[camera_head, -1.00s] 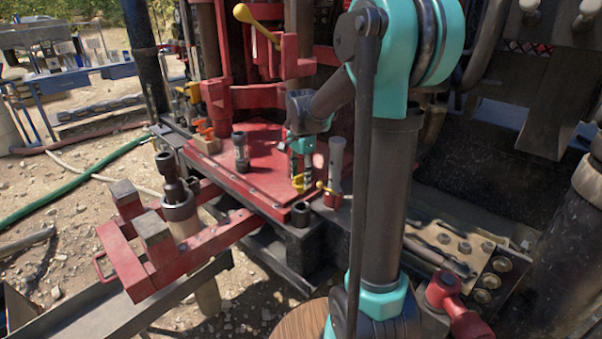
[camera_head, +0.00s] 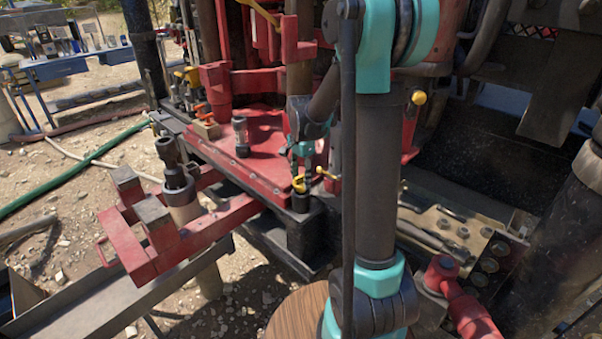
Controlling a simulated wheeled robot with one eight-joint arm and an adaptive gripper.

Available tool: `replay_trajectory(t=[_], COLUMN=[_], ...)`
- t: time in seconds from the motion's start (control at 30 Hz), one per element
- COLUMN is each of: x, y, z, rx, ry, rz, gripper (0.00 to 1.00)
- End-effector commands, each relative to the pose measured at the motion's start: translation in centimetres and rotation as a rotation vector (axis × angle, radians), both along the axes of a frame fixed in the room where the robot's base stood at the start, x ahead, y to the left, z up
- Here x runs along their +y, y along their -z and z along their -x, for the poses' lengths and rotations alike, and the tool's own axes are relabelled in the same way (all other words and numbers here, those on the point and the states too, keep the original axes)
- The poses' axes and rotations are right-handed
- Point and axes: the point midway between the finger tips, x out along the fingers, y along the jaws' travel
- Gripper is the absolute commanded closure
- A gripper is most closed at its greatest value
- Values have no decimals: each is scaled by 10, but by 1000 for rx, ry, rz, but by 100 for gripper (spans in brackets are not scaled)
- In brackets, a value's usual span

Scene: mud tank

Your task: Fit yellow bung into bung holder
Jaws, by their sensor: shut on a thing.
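The yellow bung (camera_head: 299,185) is small and is held at the tips of my gripper (camera_head: 304,169). My gripper is teal and black, points down and is shut on the bung. The bung holder appears to be the short dark cylinder (camera_head: 300,203) at the front corner of the red deck. The bung is right at or just above the holder's top. I cannot tell whether it is inside or only over it, as the view is small.
A yellow-handled fitting (camera_head: 326,174) stands close to the right of my gripper. A dark upright fitting (camera_head: 241,137) stands on the red deck (camera_head: 268,168). A red frame (camera_head: 150,240) is at left. A tool tray (camera_head: 440,228) is at right.

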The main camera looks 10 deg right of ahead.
Motion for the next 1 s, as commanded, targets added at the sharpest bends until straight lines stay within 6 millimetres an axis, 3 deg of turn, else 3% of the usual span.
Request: replay_trajectory(t=[0.43, 1.0], x=[0, 0], y=[25, 28], z=[0, 0], rx=[0, 0], ry=[0, 0], rz=[0, 0], gripper=[76, 76])
